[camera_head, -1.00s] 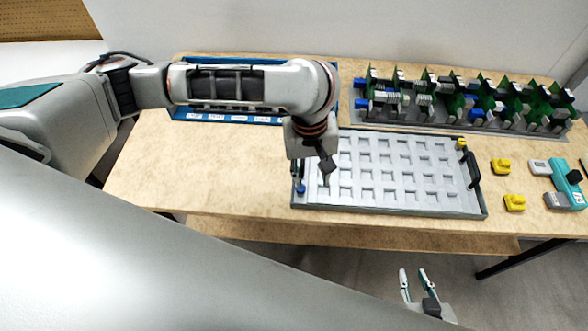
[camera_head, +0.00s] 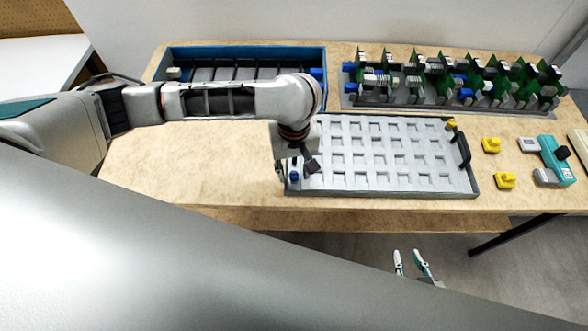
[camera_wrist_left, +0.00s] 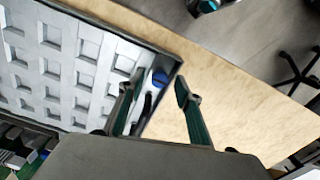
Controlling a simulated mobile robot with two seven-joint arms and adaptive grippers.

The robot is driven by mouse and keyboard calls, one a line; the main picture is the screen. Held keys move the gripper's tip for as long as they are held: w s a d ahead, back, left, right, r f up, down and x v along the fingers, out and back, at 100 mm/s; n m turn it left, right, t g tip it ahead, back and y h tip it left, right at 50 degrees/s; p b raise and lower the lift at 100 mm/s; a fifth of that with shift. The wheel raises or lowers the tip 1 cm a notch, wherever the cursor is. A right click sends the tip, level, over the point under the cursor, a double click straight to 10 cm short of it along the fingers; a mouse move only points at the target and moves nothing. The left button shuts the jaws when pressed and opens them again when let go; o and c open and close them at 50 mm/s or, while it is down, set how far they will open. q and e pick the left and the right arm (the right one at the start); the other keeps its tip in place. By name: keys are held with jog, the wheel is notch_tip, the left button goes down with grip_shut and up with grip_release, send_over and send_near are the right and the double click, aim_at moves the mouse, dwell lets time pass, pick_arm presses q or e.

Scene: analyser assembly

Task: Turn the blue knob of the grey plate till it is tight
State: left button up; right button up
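The grey plate (camera_head: 350,189) lies flat on the table, its pale face covered in square recesses. Its blue knob (camera_head: 294,176) is at the front left corner; it also shows in the left wrist view (camera_wrist_left: 160,78). A yellow knob (camera_head: 450,124) is at the opposite back right corner. My left gripper (camera_wrist_left: 158,84) is open, its two fingertips apart with the blue knob seen between them. Whether the fingers touch the knob is not clear. My right gripper (camera_head: 408,257) is open and empty, low in front of the table.
A blue-rimmed tray (camera_head: 240,49) stands behind my left arm. A rack of green boards (camera_head: 450,85) is at the back right. Two yellow pieces (camera_head: 491,145) and a teal device (camera_head: 553,158) lie right of the plate. A black handle (camera_head: 462,148) rises at the plate's right end.

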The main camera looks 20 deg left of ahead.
pick_arm(q)
grip_shut()
jog(key=shift+m, duration=0.3)
